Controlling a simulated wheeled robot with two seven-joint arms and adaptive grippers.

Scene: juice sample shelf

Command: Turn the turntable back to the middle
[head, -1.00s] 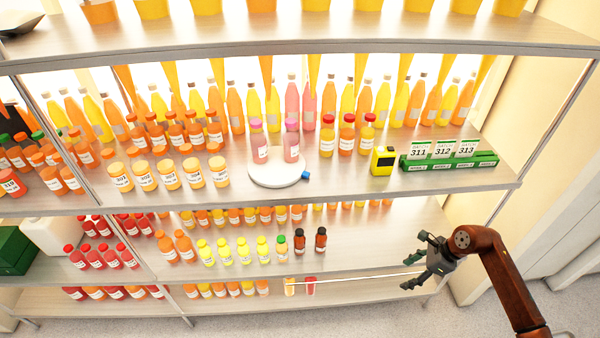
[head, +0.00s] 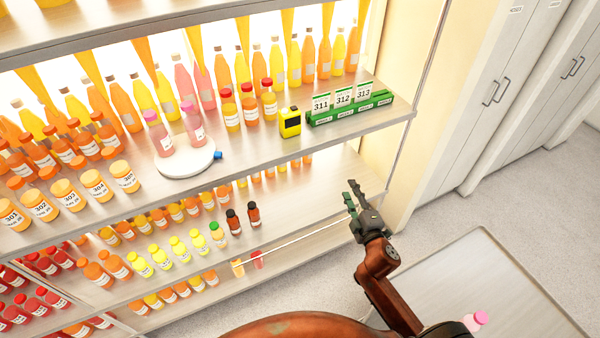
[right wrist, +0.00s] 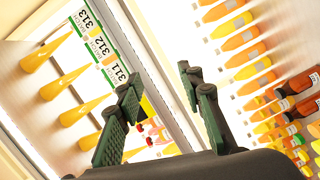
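The turntable (head: 187,163) is a white round disc on the upper shelf, left of centre in the head view. A blue knob (head: 218,155) sticks out from its right edge. Two pink bottles stand on it, the left one (head: 159,136) and the right one (head: 193,124). My right gripper (head: 351,192) is in front of the shelf, well to the right of the turntable and lower than the upper shelf. In the right wrist view its two fingers (right wrist: 158,88) are spread apart with nothing between them. My left gripper is not in view.
A yellow device (head: 290,123) and a green card rack (head: 350,108) stand right of the turntable. Red-capped bottles (head: 231,113) stand beside it, with tall bottles behind. A grey table (head: 480,275) holds a pink-capped bottle (head: 476,320) at lower right. The lower shelf's right side is clear.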

